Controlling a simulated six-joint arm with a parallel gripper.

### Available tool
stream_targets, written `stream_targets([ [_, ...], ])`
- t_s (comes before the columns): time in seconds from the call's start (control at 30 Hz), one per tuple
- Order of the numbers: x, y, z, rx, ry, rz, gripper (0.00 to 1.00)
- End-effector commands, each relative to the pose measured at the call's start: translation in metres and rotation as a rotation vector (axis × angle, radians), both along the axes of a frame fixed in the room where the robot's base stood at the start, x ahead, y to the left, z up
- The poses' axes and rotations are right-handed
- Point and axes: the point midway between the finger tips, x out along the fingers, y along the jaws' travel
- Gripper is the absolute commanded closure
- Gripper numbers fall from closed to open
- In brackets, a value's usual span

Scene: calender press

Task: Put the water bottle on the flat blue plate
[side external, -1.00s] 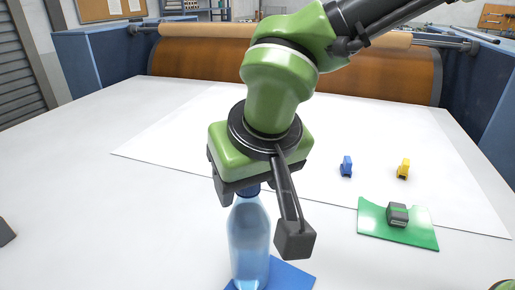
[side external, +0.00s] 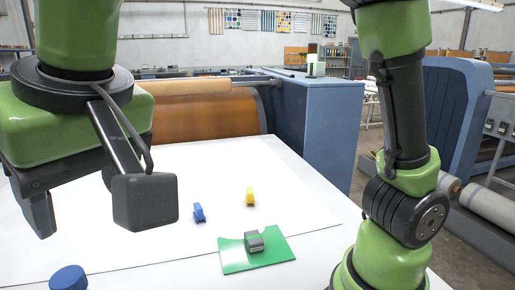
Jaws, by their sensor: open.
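My gripper (side external: 92,212) is large at the left of the view, its two dark fingers spread wide with nothing between them. A round blue cap (side external: 68,278), seemingly the water bottle's, shows at the bottom left edge. It is below the fingers in the picture and apart from them. The bottle's body is cut off by the frame edge. The flat blue plate is out of view now; a second ago the bottle stood upright over it, though its base was cut off by the frame edge.
A green sheet (side external: 236,261) with a small grey-and-green object (side external: 254,242) lies at lower centre. Small blue (side external: 199,212) and yellow (side external: 250,197) objects stand on the white sheet (side external: 290,195). A roller (side external: 205,88) and blue cabinet (side external: 315,130) are behind.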

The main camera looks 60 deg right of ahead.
Motion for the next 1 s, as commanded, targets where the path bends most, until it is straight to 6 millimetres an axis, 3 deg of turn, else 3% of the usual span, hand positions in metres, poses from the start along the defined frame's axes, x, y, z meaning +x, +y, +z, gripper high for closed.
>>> stream_targets([
  [0.1, -0.006, -0.056, 0.016, 0.067, 0.007, -0.051, 0.39],
  [0.2, -0.025, -0.107, 0.023, 0.142, -0.007, -0.097, 0.39],
  [0.3, -0.051, -0.145, 0.022, 0.212, -0.047, -0.145, 0.39],
  [0.4, -0.077, -0.17, 0.015, 0.262, -0.106, -0.192, 0.39],
  [0.6, -0.107, -0.19, -0.001, 0.306, -0.2, -0.256, 0.39],
  [1.0, -0.112, -0.192, -0.005, 0.312, -0.221, -0.267, 0.39],
])
